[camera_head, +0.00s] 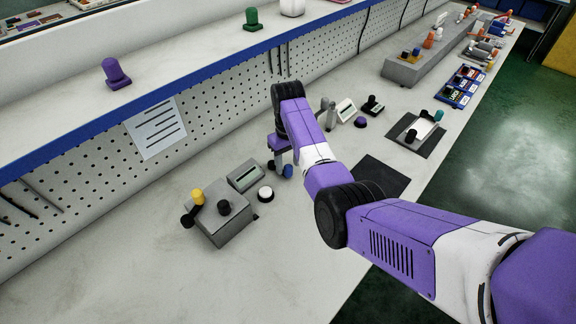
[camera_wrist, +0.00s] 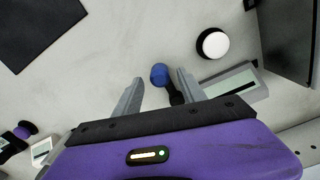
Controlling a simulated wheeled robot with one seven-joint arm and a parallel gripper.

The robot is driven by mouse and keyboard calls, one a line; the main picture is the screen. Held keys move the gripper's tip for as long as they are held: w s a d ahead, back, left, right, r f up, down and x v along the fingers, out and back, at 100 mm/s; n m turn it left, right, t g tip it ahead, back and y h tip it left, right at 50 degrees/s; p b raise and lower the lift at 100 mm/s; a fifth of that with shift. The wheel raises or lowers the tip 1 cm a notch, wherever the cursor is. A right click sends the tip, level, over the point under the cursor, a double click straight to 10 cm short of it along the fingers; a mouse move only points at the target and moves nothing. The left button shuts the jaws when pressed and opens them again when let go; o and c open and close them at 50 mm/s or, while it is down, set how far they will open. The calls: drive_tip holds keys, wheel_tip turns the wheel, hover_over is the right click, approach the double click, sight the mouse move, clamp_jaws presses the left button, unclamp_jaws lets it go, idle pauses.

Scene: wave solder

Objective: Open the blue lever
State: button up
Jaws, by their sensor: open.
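The blue lever (camera_wrist: 159,74) shows in the wrist view as a round blue knob on a dark stem, between the two fingertips of my gripper (camera_wrist: 158,82). My gripper is open, with a grey finger on either side of the knob and a gap to each. In the head view the blue knob (camera_head: 287,170) stands on the bench just right of my gripper (camera_head: 279,165), which points down. The lever's base is mostly hidden by my gripper and arm.
A white round button (camera_head: 265,193) and a grey display box (camera_head: 244,176) stand left of my gripper. A grey box (camera_head: 221,220) with yellow and black knobs is farther left. A black mat (camera_head: 382,176) lies to the right. The perforated back panel (camera_head: 200,125) rises behind.

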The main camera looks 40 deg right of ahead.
drive_tip(key=shift+f, duration=1)
drive_tip(key=shift+c, duration=0.2)
clamp_jaws()
idle(0.6)
